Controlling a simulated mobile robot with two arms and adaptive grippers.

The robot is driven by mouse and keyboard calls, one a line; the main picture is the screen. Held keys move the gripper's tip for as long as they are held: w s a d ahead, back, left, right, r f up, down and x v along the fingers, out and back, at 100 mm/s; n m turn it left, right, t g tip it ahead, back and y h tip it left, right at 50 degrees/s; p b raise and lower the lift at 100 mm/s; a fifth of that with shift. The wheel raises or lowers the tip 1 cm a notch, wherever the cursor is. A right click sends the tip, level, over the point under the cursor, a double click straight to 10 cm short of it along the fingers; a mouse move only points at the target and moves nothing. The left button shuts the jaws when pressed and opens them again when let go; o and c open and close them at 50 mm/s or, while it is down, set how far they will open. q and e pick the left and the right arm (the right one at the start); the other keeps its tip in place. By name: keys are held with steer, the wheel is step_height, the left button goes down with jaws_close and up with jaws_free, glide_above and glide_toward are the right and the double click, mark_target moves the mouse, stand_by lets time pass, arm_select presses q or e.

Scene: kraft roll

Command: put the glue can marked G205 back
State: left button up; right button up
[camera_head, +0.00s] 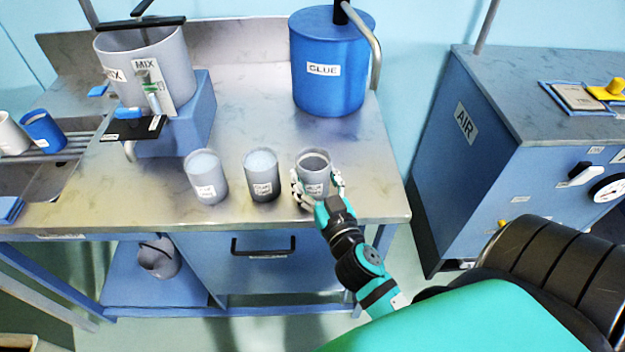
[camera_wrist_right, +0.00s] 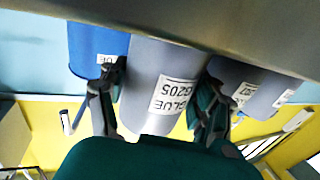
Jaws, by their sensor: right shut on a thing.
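The glue can marked G205 (camera_head: 314,172) is a grey cup at the right end of a row of three on the metal bench. In the right wrist view its label, upside down, reads GLUE G205 on the can (camera_wrist_right: 147,75). My right gripper (camera_head: 319,190) is shut on this can, one finger on each side; the fingers also show in the right wrist view (camera_wrist_right: 160,95). The can looks upright at the bench top; I cannot tell whether it touches the surface. My left gripper is not in view.
Two similar grey cans, one in the middle (camera_head: 262,175) and one at left (camera_head: 207,178), stand beside it with pale contents. A blue GLUE drum (camera_head: 328,85) stands behind. A grey MIX pot (camera_head: 178,60) is at back left. The AIR cabinet (camera_head: 440,150) is right, across a gap.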

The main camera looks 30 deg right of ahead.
steer(key=shift+s+r, duration=0.15)
steer(key=shift+s, duration=0.05)
steer(key=shift+s+a, duration=0.1)
steer(key=o, duration=1.1)
steer(key=shift+f, duration=0.2)
steer(key=o, duration=0.5)
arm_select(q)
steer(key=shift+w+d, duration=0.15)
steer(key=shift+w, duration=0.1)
arm_select(e)
steer(key=shift+r, duration=0.15)
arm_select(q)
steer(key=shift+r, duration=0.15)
